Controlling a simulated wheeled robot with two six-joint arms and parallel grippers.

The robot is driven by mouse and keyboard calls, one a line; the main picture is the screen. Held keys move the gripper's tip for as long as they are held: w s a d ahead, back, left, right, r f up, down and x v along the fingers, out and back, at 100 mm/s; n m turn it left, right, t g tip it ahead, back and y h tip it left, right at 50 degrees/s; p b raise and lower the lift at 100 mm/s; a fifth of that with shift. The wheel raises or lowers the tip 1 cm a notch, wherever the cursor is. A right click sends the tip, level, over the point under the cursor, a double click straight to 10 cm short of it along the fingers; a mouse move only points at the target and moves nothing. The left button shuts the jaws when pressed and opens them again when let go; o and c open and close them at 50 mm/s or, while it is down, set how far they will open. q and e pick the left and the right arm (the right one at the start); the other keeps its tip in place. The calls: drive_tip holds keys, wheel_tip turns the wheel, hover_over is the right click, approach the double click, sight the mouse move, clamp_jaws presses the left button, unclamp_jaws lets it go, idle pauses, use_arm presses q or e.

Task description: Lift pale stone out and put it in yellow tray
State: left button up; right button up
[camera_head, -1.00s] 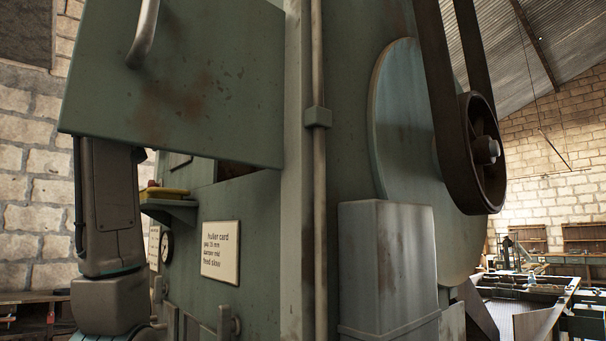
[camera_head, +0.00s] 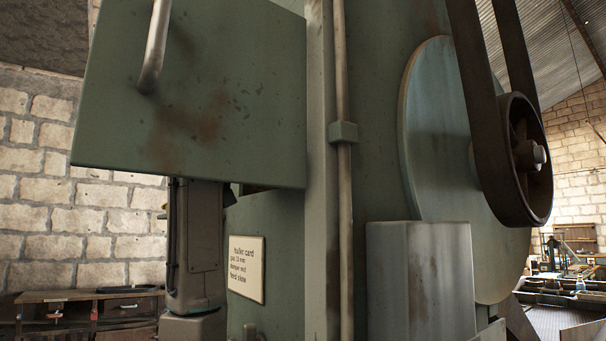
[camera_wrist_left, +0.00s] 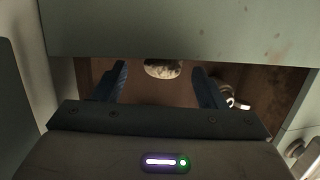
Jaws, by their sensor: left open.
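In the left wrist view, the pale stone (camera_wrist_left: 163,69) lies inside a brown, rusty-floored recess, its upper part cut off by a green panel edge. My left gripper (camera_wrist_left: 160,72) is open, with its two blue fingers reaching into the recess. The stone shows between and just beyond the fingertips, apart from both. In the head view my left arm rises behind the raised green flap (camera_head: 190,100), which hides the gripper and the stone. The yellow tray cannot be made out now; my arm covers that spot. My right gripper is in neither view.
A pale metal ring-like part (camera_wrist_left: 233,100) lies in the recess beside the right-hand finger. In the head view a vertical pipe (camera_head: 342,200), a grey box (camera_head: 420,280) and a belt pulley (camera_head: 525,160) stand to the right. A bench (camera_head: 90,305) is at lower left.

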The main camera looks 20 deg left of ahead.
use_arm(q)
drive_tip(key=p+x, duration=0.1)
drive_tip(key=x, duration=0.2)
drive_tip(key=shift+w+a, duration=0.1)
drive_tip(key=shift+w, duration=0.1)
drive_tip(key=shift+w+f, duration=0.15)
drive_tip(key=c, duration=1.3)
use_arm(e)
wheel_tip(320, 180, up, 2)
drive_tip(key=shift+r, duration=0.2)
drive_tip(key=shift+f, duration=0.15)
